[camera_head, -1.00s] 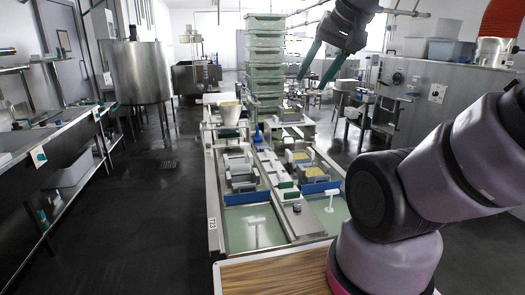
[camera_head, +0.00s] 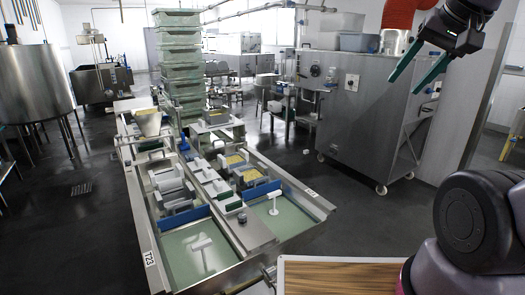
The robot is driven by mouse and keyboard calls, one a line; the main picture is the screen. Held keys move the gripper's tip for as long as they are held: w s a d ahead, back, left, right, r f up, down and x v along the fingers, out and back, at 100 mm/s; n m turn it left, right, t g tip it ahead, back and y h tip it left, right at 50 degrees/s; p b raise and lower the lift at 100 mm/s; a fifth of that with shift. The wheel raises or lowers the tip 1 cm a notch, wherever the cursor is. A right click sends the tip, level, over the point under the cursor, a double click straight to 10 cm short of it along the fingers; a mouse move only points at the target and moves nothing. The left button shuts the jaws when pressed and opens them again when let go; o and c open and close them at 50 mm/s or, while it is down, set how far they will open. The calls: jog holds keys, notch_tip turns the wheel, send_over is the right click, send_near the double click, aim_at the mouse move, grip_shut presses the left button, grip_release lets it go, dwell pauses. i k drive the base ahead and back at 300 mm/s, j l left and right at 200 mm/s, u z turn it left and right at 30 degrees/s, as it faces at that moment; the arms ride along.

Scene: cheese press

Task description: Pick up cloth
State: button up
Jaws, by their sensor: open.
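My gripper (camera_head: 406,85) is at the upper right of the head view, raised in the air. Its two green-edged fingers are spread apart, with nothing between them. It hangs in front of the grey steel cabinet in the picture, well to the right of the press table (camera_head: 262,236). I cannot make out a cloth with certainty. The press table has green-bottomed basins, blue dividers, and several white and grey moulds, some with yellow contents.
A tall stack of pale green crates (camera_head: 180,65) stands behind the press table. A wheeled steel cabinet (camera_head: 358,125) is on the right. A wood-topped board (camera_head: 340,277) is at the near edge. Dark floor (camera_head: 75,225) is clear on the left.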

aim_at(190, 156)
jog(key=z, duration=2.35)
jog(key=i+l, duration=0.2)
jog(key=i, duration=0.3)
jog(key=i+l, duration=0.25)
jog(key=i, duration=0.25)
jog(key=i+j+u, duration=0.35)
jog(key=u, duration=0.15)
jog(key=i+u, duration=1)
jog(key=i, duration=0.15)
jog(key=i+l+u, duration=0.3)
jog(key=i+u, duration=0.2)
jog(key=i+j+u, duration=0.25)
jog(key=i+u, duration=0.75)
jog(key=i, duration=0.15)
jog(key=i+l+u, duration=0.15)
jog(key=i+u, duration=0.35)
jog(key=i+z, duration=0.15)
jog(key=i, duration=0.55)
jog(key=i+z, duration=0.1)
jog(key=i, duration=0.65)
jog(key=i+j+z, duration=0.15)
jog(key=i, duration=0.55)
jog(key=i+u, duration=0.2)
jog(key=u, duration=0.25)
jog(key=i+l+u, duration=0.1)
jog(key=u, duration=0.35)
jog(key=i+l+u, duration=0.2)
jog(key=u, duration=0.25)
jog(key=i+u, duration=0.1)
jog(key=u, duration=1.95)
